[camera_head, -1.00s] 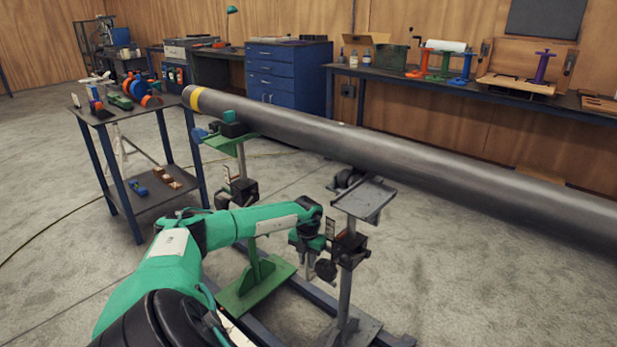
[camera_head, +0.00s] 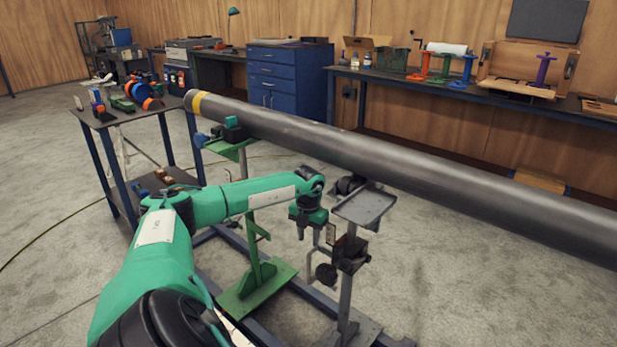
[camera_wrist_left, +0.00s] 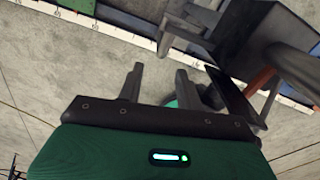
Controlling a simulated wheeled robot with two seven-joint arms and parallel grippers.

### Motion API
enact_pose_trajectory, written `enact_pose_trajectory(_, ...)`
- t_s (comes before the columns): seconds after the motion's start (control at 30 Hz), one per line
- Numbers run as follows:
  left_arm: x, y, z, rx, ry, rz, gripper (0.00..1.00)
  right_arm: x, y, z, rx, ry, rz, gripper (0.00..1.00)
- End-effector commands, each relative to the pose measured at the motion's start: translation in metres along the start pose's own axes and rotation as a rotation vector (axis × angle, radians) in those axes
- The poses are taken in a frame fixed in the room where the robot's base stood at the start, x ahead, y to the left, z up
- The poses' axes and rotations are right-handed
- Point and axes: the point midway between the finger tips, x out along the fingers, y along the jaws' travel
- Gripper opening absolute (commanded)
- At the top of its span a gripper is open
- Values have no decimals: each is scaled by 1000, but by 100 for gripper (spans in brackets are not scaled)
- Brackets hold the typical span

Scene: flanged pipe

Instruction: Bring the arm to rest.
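My green left arm comes in from the lower left of the head view and bends down at the wrist. My left gripper (camera_head: 309,234) hangs beside the grey pipe stand (camera_head: 347,258), just to its left. In the left wrist view the two grey fingers (camera_wrist_left: 158,82) stand apart with bare floor between them, so it is open and empty. The stand's dark parts show close to the right finger there; whether they touch cannot be told. My right gripper is not in view.
The long grey pipe (camera_head: 400,158) with a yellow band lies above on stands, including a green stand (camera_head: 257,275). A small tray (camera_head: 366,205) is near the wrist. A tool table (camera_head: 125,115) stands at left.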

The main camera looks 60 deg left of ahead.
Motion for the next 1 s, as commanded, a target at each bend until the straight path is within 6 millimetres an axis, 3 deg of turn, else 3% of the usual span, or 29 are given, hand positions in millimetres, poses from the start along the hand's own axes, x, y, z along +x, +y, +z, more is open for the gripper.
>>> enact_pose_trajectory(0.23, -20, 0, 0, 0, 1, -1, 36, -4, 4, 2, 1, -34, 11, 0)
enact_pose_trajectory(1.0, -20, 0, 0, 0, 1, 0, 36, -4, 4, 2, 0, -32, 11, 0)
